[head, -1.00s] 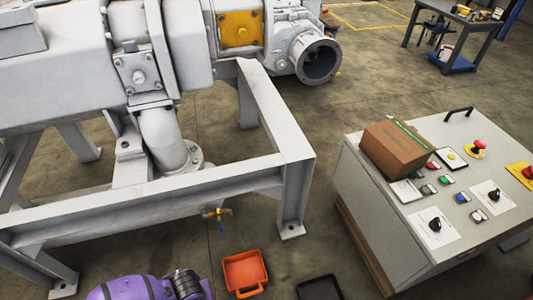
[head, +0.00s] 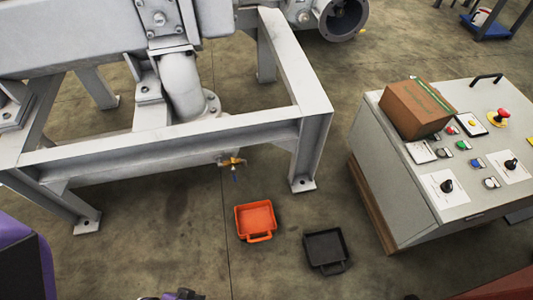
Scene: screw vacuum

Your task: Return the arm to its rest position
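My purple and black left arm (head: 22,258) shows at the left edge. A small dark part of my own body (head: 182,295) just enters at the bottom edge. Neither gripper's fingers can be made out, and I cannot tell what either one holds. A brass valve with a blue handle (head: 232,162) hangs under the front beam of the grey machine frame (head: 160,150). An orange tray (head: 256,221) and a black tray (head: 326,250) lie on the floor in front of it, apart from each other, both seemingly empty.
A grey control console (head: 400,195) with buttons and knobs stands at the right. A brown box (head: 416,109) sits on its top. The concrete floor (head: 150,240) between the frame and me is clear.

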